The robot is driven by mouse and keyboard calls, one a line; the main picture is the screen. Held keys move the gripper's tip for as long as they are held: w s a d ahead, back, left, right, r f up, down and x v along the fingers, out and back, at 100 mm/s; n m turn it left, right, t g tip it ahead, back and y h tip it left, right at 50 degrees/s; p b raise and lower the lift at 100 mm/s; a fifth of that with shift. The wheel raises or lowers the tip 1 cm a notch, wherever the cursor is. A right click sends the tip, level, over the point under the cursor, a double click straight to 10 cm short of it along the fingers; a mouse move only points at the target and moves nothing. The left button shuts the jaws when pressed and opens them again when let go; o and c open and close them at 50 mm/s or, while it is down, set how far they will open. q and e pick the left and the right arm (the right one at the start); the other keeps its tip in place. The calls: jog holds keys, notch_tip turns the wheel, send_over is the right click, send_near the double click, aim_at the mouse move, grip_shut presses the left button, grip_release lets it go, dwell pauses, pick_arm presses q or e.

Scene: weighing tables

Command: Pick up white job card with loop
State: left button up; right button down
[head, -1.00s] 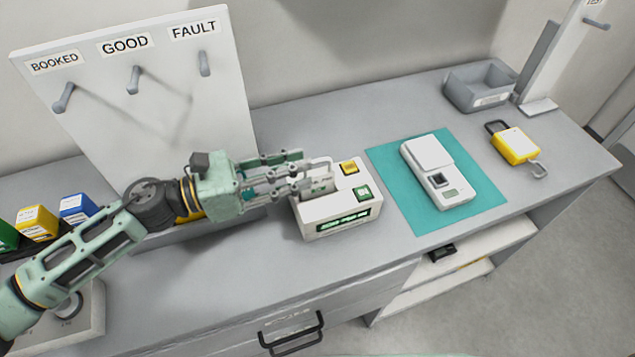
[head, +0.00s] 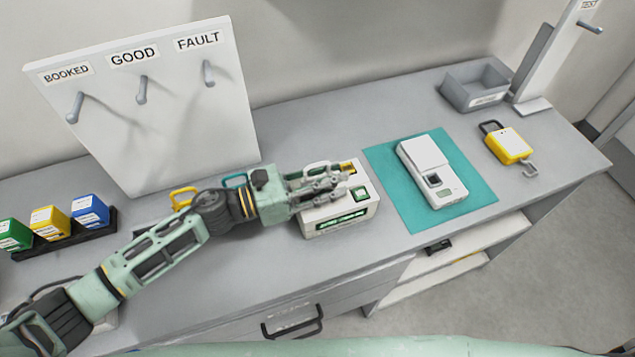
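The white job card's pale loop (head: 317,168) shows just above my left gripper's fingers in the head view. The card's body is mostly hidden by the fingers, at the top of a white device (head: 335,212) with a green display. My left gripper (head: 338,186) reaches in from the left, with its fingers at the card over the device's top. The fingers overlap in this view, so I cannot tell whether they are apart or closed on the card. My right gripper is not in view.
A yellow loop (head: 180,199) and a teal loop (head: 235,180) show behind my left arm. A peg board (head: 150,130) stands behind. A scale (head: 432,172) lies on a teal mat (head: 473,191) to the right, with a yellow padlock-like item (head: 509,146) beyond.

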pick_arm(q)
jog(key=shift+c, duration=0.8)
grip_shut()
jog(key=shift+r, duration=0.5)
jog(key=s+d+r, duration=0.3)
jog(key=d+r, duration=0.7)
jog(key=d, duration=0.1)
jog(key=shift+s, duration=0.3)
